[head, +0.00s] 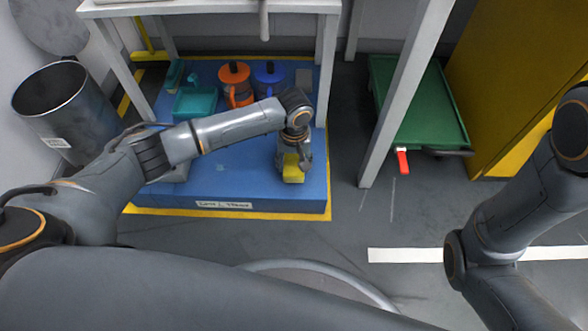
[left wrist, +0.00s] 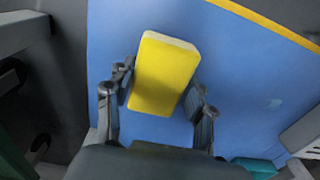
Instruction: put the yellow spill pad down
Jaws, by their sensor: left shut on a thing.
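The yellow spill pad (left wrist: 163,75) is a yellow block with a paler edge, held between the two fingers of my left gripper (left wrist: 160,105) in the left wrist view. In the head view, my left gripper (head: 294,163) points down over the right front part of a blue platform (head: 240,185), with the yellow pad (head: 293,174) at its tips. I cannot tell whether the pad touches the blue surface. My right gripper is outside the head view; only part of my right arm shows at the right.
On the platform stand an orange container (head: 235,84), a blue container (head: 268,78) and a teal tray (head: 195,103). White table legs (head: 327,70) rise around it. A dark bin (head: 68,110) stands left, a green cart (head: 420,110) right. The platform's front middle is clear.

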